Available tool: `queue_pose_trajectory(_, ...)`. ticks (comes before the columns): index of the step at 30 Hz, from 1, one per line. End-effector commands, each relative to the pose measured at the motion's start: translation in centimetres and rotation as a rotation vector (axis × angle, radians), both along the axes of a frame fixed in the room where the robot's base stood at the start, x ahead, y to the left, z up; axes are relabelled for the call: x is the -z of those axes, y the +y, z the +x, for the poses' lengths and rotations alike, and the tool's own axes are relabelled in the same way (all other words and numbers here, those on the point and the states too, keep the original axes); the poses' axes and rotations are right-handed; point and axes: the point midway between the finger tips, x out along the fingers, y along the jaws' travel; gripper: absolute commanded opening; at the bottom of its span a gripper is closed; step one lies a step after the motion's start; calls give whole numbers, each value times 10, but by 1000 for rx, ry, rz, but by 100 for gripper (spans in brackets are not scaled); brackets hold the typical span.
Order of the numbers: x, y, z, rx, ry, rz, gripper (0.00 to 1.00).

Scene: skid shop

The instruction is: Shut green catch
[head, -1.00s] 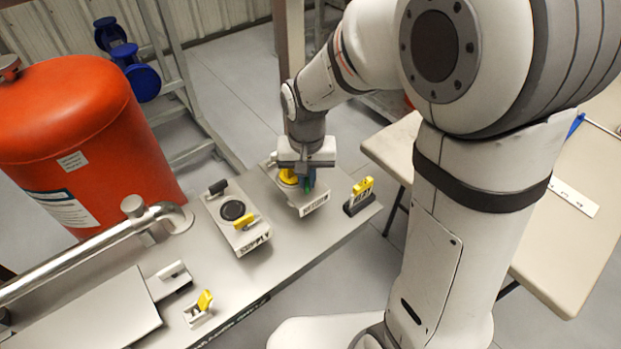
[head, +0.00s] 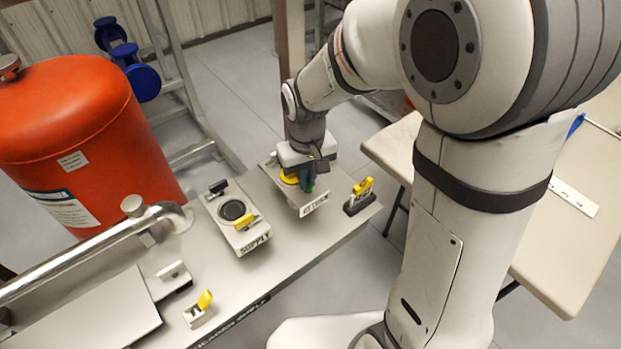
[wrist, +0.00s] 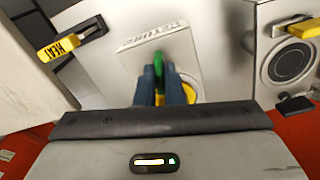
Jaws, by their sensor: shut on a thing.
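The green catch (wrist: 159,62) sits on the plate labelled RETURN (wrist: 125,47), by a yellow disc (wrist: 190,92). My gripper (wrist: 160,78) is shut on the green catch, with its blue fingers on either side of it. In the head view my gripper (head: 307,180) is over the RETURN plate (head: 312,205), and the catch is mostly hidden behind the fingers. The yellow disc (head: 289,178) shows just left of the fingers.
The SUPPLY plate (head: 246,240) with its yellow handle (head: 244,222) lies to the left. A yellow HEAT handle (head: 363,186) stands close on the right. A red tank (head: 75,130) and a metal pipe (head: 85,252) are further left.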

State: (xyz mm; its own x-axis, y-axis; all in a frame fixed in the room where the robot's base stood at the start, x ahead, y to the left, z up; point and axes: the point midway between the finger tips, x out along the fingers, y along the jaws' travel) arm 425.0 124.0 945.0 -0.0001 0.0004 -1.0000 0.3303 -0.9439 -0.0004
Motion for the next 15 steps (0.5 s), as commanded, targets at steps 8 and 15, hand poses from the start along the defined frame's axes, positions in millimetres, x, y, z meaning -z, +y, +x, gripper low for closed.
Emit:
queue_pose_trajectory(8, 0, 0, 0, -206, -1, 1, 0)
queue_pose_trajectory(15, 0, 0, 0, -211, -1, 1, 0)
